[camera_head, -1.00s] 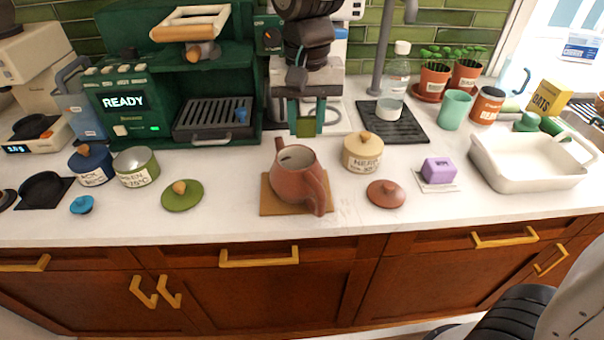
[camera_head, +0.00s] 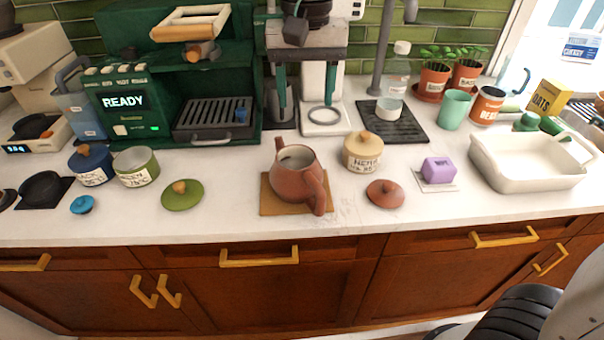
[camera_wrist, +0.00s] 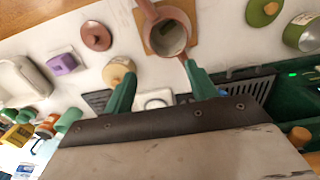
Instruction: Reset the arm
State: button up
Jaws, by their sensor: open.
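My gripper (camera_head: 306,84) is raised above the back of the counter, in front of the white-and-black machine. Its two green fingers stand wide apart with nothing between them. In the wrist view my gripper (camera_wrist: 160,88) also shows empty. The brown teapot (camera_head: 297,178) stands open on a tan mat (camera_head: 270,203), below and in front of my gripper, apart from it. In the wrist view the teapot (camera_wrist: 167,38) shows a small dark greenish patch inside; I cannot tell what it is.
A green machine (camera_head: 125,100) reading READY stands back left. A cream jar (camera_head: 362,155), a brown lid (camera_head: 385,192) and a green lid (camera_head: 182,200) flank the teapot. A purple block (camera_head: 438,170) and a white basin (camera_head: 528,178) are to the right. The front counter strip is clear.

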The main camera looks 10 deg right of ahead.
notch_tip(320, 180, up, 2)
jog(key=shift+r, duration=0.1)
dwell(0.4)
jog(key=s+d+f, duration=0.3)
jog(key=s+d, duration=0.7)
jog(key=s+d+f+t, duration=0.1)
jog(key=s+d+f, duration=0.3)
jog(key=s+d, duration=0.6)
jog(key=shift+d, duration=0.5)
